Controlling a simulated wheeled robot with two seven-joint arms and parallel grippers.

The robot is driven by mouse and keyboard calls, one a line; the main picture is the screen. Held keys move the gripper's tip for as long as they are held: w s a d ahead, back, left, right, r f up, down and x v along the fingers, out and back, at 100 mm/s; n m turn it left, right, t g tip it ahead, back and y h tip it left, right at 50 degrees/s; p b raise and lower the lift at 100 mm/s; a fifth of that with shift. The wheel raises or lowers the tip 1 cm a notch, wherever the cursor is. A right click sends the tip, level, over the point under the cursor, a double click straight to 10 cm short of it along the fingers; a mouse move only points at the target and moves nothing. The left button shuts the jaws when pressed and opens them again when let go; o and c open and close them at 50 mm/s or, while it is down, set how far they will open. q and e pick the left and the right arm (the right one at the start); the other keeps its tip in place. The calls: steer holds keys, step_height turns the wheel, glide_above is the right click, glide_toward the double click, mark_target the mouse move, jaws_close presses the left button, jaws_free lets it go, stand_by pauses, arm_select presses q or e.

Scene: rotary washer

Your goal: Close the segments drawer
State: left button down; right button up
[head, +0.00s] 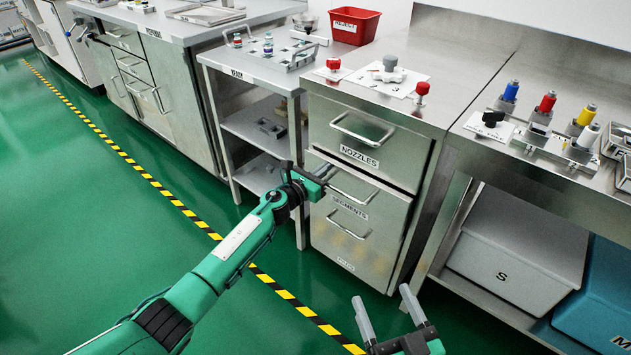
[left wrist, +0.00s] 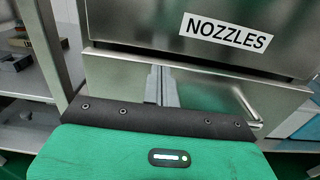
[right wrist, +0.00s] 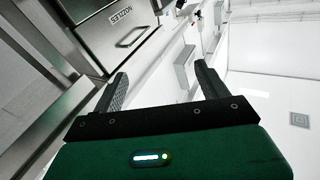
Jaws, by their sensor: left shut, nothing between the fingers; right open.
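The segments drawer (head: 318,217) is the steel front below the nozzles drawer (head: 338,128) in the head view. My left gripper (head: 324,173) is shut and empty at the drawer's upper left, beside the handle. In the left wrist view, its fingers (left wrist: 163,84) point at the drawer front (left wrist: 205,92), with the handle (left wrist: 246,106) to their right. Contact is unclear. My right gripper (head: 385,298) is open and empty, low in front of the cabinet.
A lower drawer (head: 335,243) with its own handle sits beneath. An open shelf unit (head: 250,128) stands left of the cabinet. At right, a bench holds a grey bin (head: 520,250) marked S and a blue bin (head: 600,300) underneath. Green floor is clear in front.

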arm_select(q)
steer(key=shift+w+d+r+b, duration=0.2)
steer(key=shift+w+d+b, duration=0.2)
steer(key=shift+w, duration=0.2)
steer(key=shift+w+d+r+b, duration=0.15)
steer(key=shift+w+d+b, duration=0.25)
steer(key=shift+w, duration=0.15)
arm_select(e)
step_height(320, 180, up, 9)
steer(key=d+t, duration=0.2)
steer(key=t, duration=0.3)
steer(key=shift+s+d+r+t+y, duration=0.2)
steer(key=shift+d+t+y, duration=0.1)
steer(key=shift+t, duration=0.1)
